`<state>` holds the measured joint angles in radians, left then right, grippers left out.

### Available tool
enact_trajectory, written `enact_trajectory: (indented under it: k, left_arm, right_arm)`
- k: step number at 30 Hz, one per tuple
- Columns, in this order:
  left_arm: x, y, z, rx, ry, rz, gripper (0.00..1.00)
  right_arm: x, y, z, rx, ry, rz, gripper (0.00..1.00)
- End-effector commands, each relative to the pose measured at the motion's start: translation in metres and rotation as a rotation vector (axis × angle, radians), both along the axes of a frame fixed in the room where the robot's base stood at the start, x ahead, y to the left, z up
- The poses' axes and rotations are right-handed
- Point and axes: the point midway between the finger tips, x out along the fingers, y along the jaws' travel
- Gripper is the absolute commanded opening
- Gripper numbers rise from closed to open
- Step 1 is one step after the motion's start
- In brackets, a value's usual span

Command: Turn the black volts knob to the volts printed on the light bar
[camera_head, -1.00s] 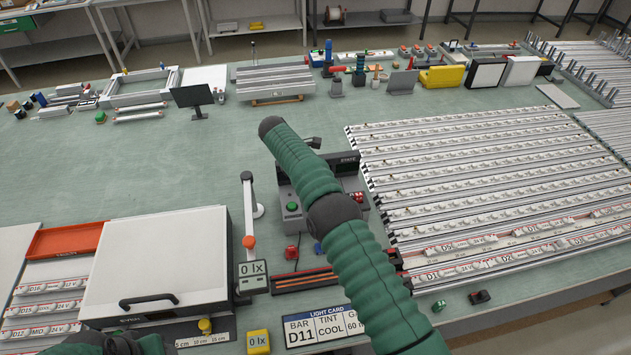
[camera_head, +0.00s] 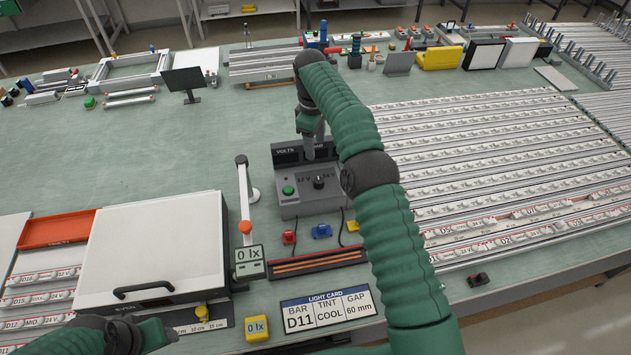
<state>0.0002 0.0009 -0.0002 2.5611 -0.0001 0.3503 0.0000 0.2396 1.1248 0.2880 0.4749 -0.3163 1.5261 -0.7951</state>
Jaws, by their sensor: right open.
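The black volts knob (camera_head: 319,183) sits on the sloped face of a grey supply box (camera_head: 290,209), between printed marks that read 12 V at left and 24 V at right. Its pointer direction is too small to tell. My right gripper (camera_head: 317,158) is open and points down just above and behind the knob; whether it touches the knob I cannot tell. My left gripper (camera_head: 122,338) is partly in view at the bottom left edge, and its fingers are not clear. Labelled light bars (camera_head: 45,298) lie in a rack at the left; their volts print is small.
A light card (camera_head: 328,309) reads BAR D11, TINT COOL, GAP 60 mm. A green button (camera_head: 288,190) is left of the knob. A white-topped box (camera_head: 150,245) and a lux meter post (camera_head: 244,200) stand left. Red (camera_head: 289,237) and blue (camera_head: 322,231) clips lie in front.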

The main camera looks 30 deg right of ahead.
Motion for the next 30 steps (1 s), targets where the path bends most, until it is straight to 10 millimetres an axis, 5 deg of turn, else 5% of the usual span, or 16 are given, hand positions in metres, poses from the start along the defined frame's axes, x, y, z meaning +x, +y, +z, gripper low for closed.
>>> enact_trajectory:
  k: [5,21,30]
  left_arm:
    - [0.001,0.0,-0.007,0.0,-0.003,-0.001,0.55]
    - [0.001,0.0,0.012,0.0,-0.002,0.0,0.55]
    - [0.001,0.0,0.014,0.0,-0.002,-0.001,0.55]
  right_arm:
    - [-0.001,-0.001,-0.013,0.023,-0.007,-0.048,0.53]
    - [0.003,-0.007,-0.142,0.022,-0.006,-0.044,0.53]
    - [0.004,-0.008,-0.163,0.02,-0.01,-0.043,0.53]
